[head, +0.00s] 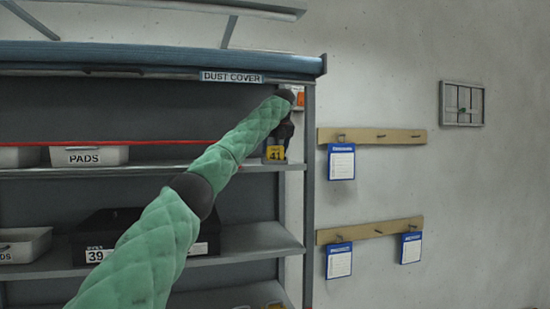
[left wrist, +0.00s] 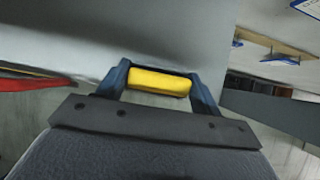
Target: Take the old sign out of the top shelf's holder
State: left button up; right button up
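A small yellow sign marked 41 (head: 275,153) stands at the right end of the top shelf's front edge (head: 230,170). Its holder is not clear behind my arm and gripper. My left gripper (head: 283,133) is at the sign, reached by my green padded arm. In the left wrist view a yellow piece (left wrist: 160,82), which looks like the sign, lies between the two blue fingers of the left gripper (left wrist: 162,88) and about fills the gap. Whether the fingers press on it cannot be told. My right gripper is not in view.
A white PADS bin (head: 88,156) and a red line (head: 130,142) are on the top shelf's left. A black box marked 39 (head: 110,222) sits on the shelf below. The shelf's right post (head: 309,200) is close to the gripper. Wooden hook rails (head: 371,135) hang on the wall.

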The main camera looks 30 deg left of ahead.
pick_arm(q)
jog(key=shift+c, duration=1.2)
jog(key=shift+a+f, duration=0.1)
jog(key=shift+a, duration=0.05)
